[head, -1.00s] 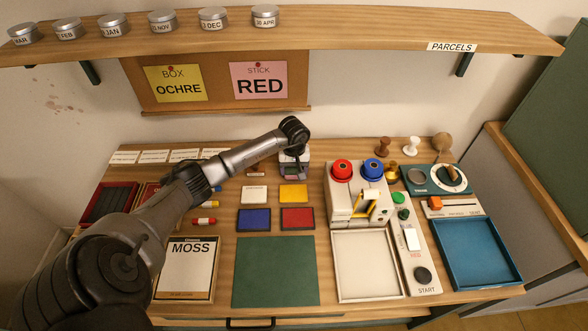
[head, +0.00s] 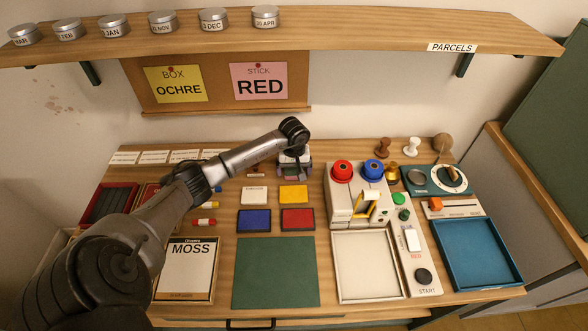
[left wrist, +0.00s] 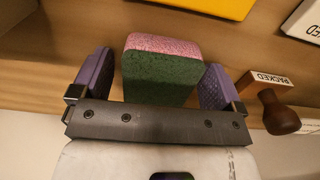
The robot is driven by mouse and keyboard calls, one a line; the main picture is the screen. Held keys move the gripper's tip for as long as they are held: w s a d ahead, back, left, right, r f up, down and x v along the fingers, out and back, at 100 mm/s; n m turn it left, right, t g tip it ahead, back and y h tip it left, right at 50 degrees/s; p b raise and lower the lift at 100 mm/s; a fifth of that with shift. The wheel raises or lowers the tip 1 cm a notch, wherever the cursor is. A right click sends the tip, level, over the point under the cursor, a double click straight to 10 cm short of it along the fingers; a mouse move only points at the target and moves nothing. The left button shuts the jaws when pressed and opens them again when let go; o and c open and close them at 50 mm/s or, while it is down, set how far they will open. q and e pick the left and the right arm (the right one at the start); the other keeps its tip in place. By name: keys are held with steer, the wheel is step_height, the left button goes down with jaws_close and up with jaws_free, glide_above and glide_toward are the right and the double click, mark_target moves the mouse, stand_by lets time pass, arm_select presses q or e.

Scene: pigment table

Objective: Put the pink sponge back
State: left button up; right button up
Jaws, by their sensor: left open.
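The pink sponge (left wrist: 160,75), pink on top with a dark green body, shows large in the left wrist view. It sits between the two purple finger pads of my left gripper (left wrist: 156,84). A gap shows between the sponge and the left pad; the right pad is very near it, and I cannot tell whether they touch. The jaws are open. In the head view my left gripper (head: 293,169) is low at the back middle of the table, mostly hiding the sponge. My right gripper is not in view.
A brown-handled stamp (left wrist: 277,113) by a PACKED label stands right of the gripper in the left wrist view. In the head view, yellow (head: 293,194), blue (head: 254,220) and red (head: 297,219) pads lie in front. A white machine (head: 356,197) stands to the right.

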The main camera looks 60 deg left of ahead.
arm_select(q)
step_height(320, 180, up, 12)
steer(key=p, duration=0.1)
stand_by(0.4)
stand_by(0.4)
